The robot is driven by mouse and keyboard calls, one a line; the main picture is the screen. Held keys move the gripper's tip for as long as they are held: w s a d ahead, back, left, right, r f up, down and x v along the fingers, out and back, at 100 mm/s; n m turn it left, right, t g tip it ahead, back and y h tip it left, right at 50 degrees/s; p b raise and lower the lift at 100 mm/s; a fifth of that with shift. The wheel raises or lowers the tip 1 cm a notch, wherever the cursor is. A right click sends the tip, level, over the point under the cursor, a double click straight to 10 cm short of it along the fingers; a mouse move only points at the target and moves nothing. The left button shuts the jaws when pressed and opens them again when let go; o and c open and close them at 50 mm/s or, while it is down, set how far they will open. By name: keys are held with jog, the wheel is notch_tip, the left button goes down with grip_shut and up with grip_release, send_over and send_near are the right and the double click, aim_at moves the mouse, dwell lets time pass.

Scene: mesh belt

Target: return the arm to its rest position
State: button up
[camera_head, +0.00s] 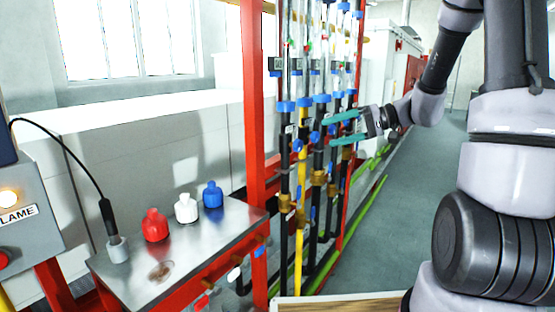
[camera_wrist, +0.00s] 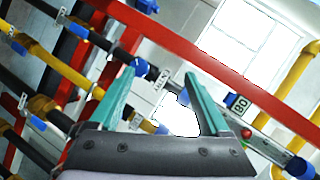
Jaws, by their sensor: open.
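My gripper (camera_head: 338,129) has two teal fingers and is at the end of my arm, which reaches in from the right. It is open, with its fingers pointing left toward the rack of vertical pipes (camera_head: 301,180). In the wrist view my gripper (camera_wrist: 165,80) shows its two fingers spread apart with nothing held between them. Pipes with blue fittings lie beyond the fingertips in that view. I cannot tell whether the fingers touch any pipe.
A red post (camera_head: 254,110) stands left of the pipes. A metal table (camera_head: 190,262) carries a red bottle (camera_head: 155,226), a white bottle (camera_head: 186,208) and a blue bottle (camera_head: 212,194). A grey box marked "FLAME" (camera_head: 22,235) is at far left. Grey floor (camera_head: 400,220) is open right of the rack.

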jog(key=s+d+r+m+t+h, duration=0.1)
jog(key=s+d+r+m+h, duration=0.1)
jog(key=s+r+h, duration=0.3)
jog(key=s+d+r+m+t+h, duration=0.2)
jog(key=s+d+r+m+h, duration=0.1)
jog(key=s, duration=1.1)
jog(key=shift+s+d+r+t+h, duration=0.25)
jog(key=shift+d+r+h, duration=0.35)
jog(key=shift+r+h, duration=0.9)
jog(key=shift+f+h, duration=0.4)
